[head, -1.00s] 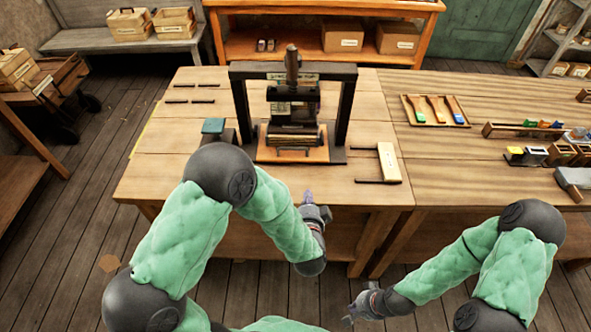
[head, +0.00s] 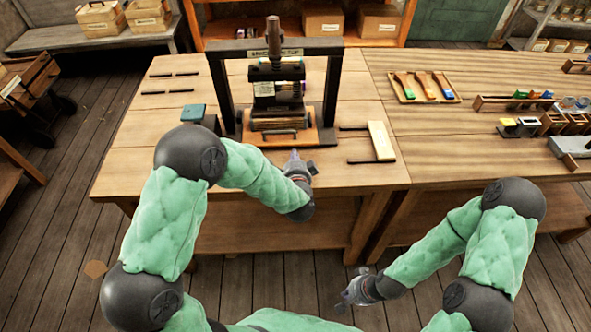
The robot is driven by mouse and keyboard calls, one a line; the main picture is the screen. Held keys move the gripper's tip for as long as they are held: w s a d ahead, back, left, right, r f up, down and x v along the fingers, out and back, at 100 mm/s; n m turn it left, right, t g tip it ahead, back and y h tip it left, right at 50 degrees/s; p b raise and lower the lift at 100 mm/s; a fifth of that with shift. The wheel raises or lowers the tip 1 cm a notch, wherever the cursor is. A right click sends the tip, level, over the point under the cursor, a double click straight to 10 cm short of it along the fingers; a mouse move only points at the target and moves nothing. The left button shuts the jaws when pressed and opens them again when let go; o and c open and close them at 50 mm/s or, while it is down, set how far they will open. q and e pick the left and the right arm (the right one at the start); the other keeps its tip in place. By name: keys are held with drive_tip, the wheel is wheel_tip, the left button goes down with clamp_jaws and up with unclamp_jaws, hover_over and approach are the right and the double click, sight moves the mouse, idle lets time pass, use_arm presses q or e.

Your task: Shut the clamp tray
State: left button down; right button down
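The press (head: 335,80) is a dark frame with an upright wooden handle, standing on the left table. An orange-brown tray (head: 256,137) with a dark bar handle (head: 280,134) at its front lies at the base of the press; I take it as the clamp tray. It sticks out toward me from under the press. My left gripper (head: 294,158) is just in front of the tray's front right edge, seemingly apart from it; its fingers are too small to read. My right gripper (head: 343,304) is low in front of the table, away from everything, its fingers unclear.
A cream bar with two dark rods (head: 381,141) lies right of the press. A teal-topped block (head: 194,113) stands to its left, with several dark strips behind. Farther right are a board of coloured tools (head: 424,88) and small bins (head: 556,124). The table's front edge is mostly clear.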

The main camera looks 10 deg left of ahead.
sight(293, 145)
use_arm(q)
drive_tip(key=shift+w+a, duration=0.2)
drive_tip(key=shift+w, duration=0.6)
drive_tip(key=shift+w+a+r+p, duration=0.15)
drive_tip(key=shift+w+p, duration=0.1)
drive_tip(key=shift+w, duration=0.25)
drive_tip(key=shift+w+a+p, duration=0.15)
drive_tip(key=shift+w+p, duration=0.1)
drive_tip(key=shift+w, duration=0.35)
drive_tip(key=shift+a+r, duration=0.1)
drive_tip(key=shift+r, duration=0.05)
